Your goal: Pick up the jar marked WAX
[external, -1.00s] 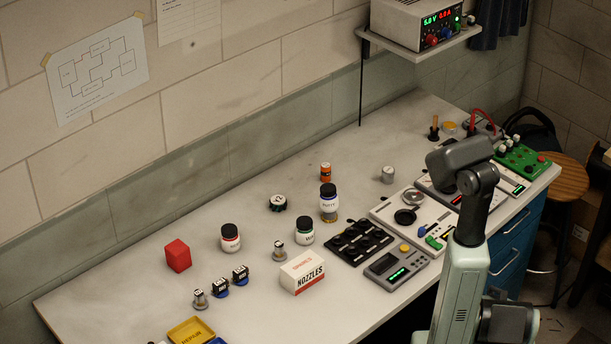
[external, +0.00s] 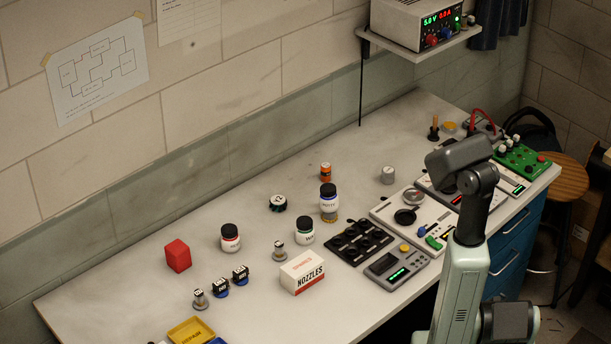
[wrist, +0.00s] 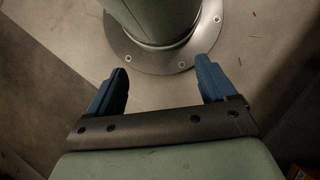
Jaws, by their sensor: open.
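Three white jars with black lids stand upright on the bench. One jar has a red-banded label (external: 231,240). One has a green-banded label (external: 305,234). One has a blue-banded label (external: 328,205) and stands raised on a round base near the middle of the bench. The lettering is too small for me to tell which is marked WAX. My gripper (wrist: 162,82) shows in the wrist view with its two blue fingers wide apart and nothing between them. It points at the floor beside my own base, away from the jars. In the external view the fingers are not visible.
A NOZZLES box (external: 303,272) sits in front of the green-banded jar. A red block (external: 178,255) stands left of the red-banded jar. The bench's back left is clear.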

